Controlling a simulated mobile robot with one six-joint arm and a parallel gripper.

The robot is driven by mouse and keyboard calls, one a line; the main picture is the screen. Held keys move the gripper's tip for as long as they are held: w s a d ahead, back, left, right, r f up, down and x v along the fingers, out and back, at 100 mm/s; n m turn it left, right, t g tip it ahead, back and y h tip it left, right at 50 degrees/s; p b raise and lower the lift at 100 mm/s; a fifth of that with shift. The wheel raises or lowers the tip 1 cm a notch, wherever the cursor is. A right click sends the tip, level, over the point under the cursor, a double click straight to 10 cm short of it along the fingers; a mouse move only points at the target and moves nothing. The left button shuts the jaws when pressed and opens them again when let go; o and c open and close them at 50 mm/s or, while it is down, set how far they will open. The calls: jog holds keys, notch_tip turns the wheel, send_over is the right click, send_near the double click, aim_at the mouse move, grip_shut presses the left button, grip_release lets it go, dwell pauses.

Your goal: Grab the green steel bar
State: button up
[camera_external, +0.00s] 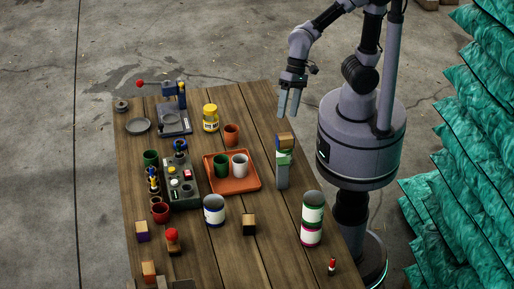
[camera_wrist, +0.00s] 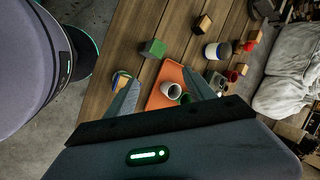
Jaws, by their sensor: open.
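In the wrist view a green block-shaped thing (camera_wrist: 153,48) lies beyond my fingertips, beside the tray. I cannot tell for sure which green piece is the steel bar. My gripper (camera_external: 288,112) is open and empty, pointing down above and behind the stack. In the wrist view its fingers (camera_wrist: 160,80) spread apart over the table with nothing between them.
The orange tray (camera_external: 249,186) holds a green cup and a white cup. A terracotta cup (camera_external: 231,134) and yellow jar (camera_external: 211,118) stand behind it. Stacked cans (camera_external: 312,217) and a wooden block (camera_external: 249,225) stand nearer the front. The table's left side is crowded.

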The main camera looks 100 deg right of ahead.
jog(key=w+a+m+g+p, duration=0.1)
jog(key=w+a+m+p, duration=0.1)
jog(key=w+m+p, duration=0.15)
jog(key=m+g+p, duration=0.2)
jog(key=m+p, duration=0.3)
send_near(283, 184)
jog(key=b+x, duration=0.2)
jog(key=b, duration=0.4)
jog(key=shift+s+f+m, duration=0.1)
jog(key=shift+f+m, duration=0.05)
jog(key=shift+m, duration=0.1)
jog(key=b+x, duration=0.2)
jog(key=x, duration=0.3)
jog(key=shift+a+f+b, duration=0.15)
jog(key=shift+f+b, duration=0.2)
jog(key=shift+r, duration=0.15)
grip_shut()
